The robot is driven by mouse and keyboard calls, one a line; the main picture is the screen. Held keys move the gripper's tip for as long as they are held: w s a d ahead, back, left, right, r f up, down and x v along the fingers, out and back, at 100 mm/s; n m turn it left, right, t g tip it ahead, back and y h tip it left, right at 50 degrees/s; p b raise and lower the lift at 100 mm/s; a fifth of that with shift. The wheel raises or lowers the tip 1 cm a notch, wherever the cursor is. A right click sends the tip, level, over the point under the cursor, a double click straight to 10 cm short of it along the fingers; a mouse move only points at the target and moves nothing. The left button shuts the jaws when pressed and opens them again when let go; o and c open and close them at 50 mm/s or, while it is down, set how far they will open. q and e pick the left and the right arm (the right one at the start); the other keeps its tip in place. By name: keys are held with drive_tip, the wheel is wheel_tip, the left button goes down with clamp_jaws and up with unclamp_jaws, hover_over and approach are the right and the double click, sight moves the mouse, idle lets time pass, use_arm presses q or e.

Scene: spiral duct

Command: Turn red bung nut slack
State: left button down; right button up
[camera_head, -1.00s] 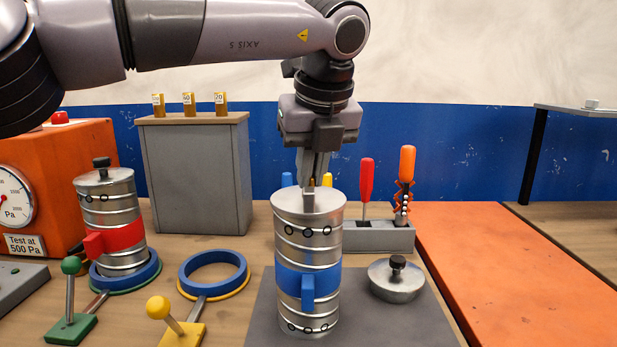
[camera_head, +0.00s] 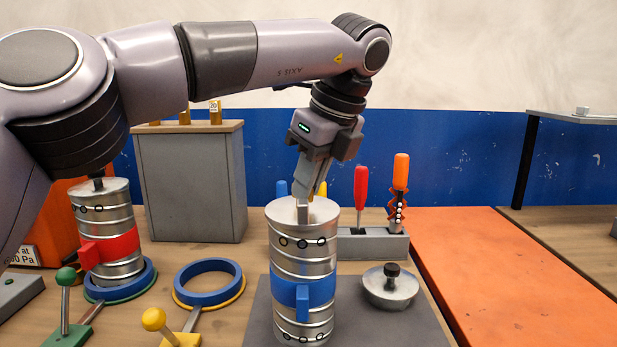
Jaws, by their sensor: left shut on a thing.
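A spiral metal duct with a red band (camera_head: 108,244) stands at the left in a blue ring, its silver lid topped by a black knob (camera_head: 98,184). A second metal duct with a blue band (camera_head: 313,291) stands upright on a grey mat. My left gripper (camera_head: 304,212) points down at the flat silver top of this blue-banded duct. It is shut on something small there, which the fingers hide. No red nut shows clearly in its fingers. A loose silver lid with a black knob (camera_head: 391,285) lies on the mat to the right. My right gripper is not in view.
An empty blue ring (camera_head: 209,283) lies between the ducts, with green-knobbed (camera_head: 66,277) and yellow-knobbed (camera_head: 154,319) levers in front. A grey holder (camera_head: 375,243) with red- and orange-handled tools stands behind. The orange surface (camera_head: 495,275) at right is clear.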

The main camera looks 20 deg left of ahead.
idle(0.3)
use_arm(q)
drive_tip(key=c, duration=1.2)
unclamp_jaws()
drive_tip(key=shift+r, duration=0.1)
drive_tip(key=shift+p+v, duration=0.85)
drive_tip(key=shift+v, duration=2.7)
